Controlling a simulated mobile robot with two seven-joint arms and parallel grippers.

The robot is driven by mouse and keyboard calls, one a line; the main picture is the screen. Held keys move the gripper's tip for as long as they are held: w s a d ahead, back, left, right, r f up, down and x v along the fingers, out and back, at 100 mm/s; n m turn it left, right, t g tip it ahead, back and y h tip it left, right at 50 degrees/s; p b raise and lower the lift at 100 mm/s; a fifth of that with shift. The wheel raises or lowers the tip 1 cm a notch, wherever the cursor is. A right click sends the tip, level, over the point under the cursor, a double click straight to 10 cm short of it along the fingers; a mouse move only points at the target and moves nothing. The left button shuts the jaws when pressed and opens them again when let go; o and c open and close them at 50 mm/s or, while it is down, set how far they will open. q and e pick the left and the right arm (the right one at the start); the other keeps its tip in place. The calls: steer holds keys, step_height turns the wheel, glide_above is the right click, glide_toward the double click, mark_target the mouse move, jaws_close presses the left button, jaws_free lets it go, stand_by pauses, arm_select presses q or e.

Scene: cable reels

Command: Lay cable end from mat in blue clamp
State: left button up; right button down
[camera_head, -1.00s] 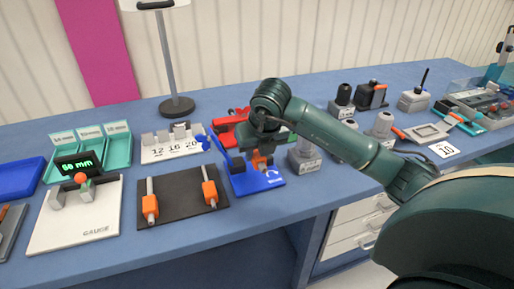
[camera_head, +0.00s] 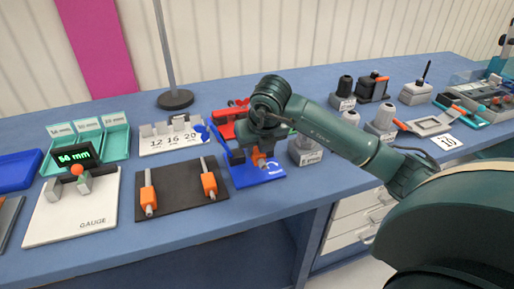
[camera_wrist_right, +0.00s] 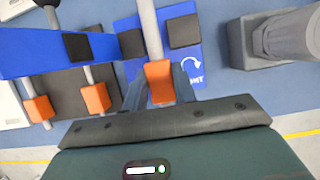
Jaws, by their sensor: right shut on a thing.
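The blue clamp (camera_head: 272,180) stands on the bench right of the black mat, its blue lever (camera_wrist_right: 40,55) swung out to the left. In the right wrist view its two black pads (camera_wrist_right: 185,31) flank a grey cable end with an orange sleeve (camera_wrist_right: 160,82). My right gripper (camera_wrist_right: 160,95) is shut on that orange sleeve, at the near side of the pads. Whether the cable touches the clamp bed I cannot tell. The black mat (camera_head: 180,200) carries two other cable ends with orange sleeves (camera_head: 148,196) (camera_head: 209,185). My left gripper is not in view.
The white gauge board (camera_head: 60,215) is left of the mat. A numbered rack (camera_head: 170,140) and a red tool (camera_head: 222,112) stand behind. A grey block with a post (camera_wrist_right: 260,45) stands close to the clamp's right. The bench's front edge is clear.

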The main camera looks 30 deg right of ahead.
steer(key=shift+f+b, duration=0.7)
steer(key=shift+f, duration=0.05)
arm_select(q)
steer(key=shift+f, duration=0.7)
arm_select(e)
steer(key=shift+f, duration=0.15)
steer(key=shift+f, duration=0.15)
steer(key=shift+f+b, duration=0.8)
steer(key=shift+b, duration=0.25)
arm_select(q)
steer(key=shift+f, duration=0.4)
arm_select(e)
steer(key=c, duration=1.1)
jaws_free()
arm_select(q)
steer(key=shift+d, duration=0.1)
arm_select(e)
steer(key=shift+o, duration=0.2)
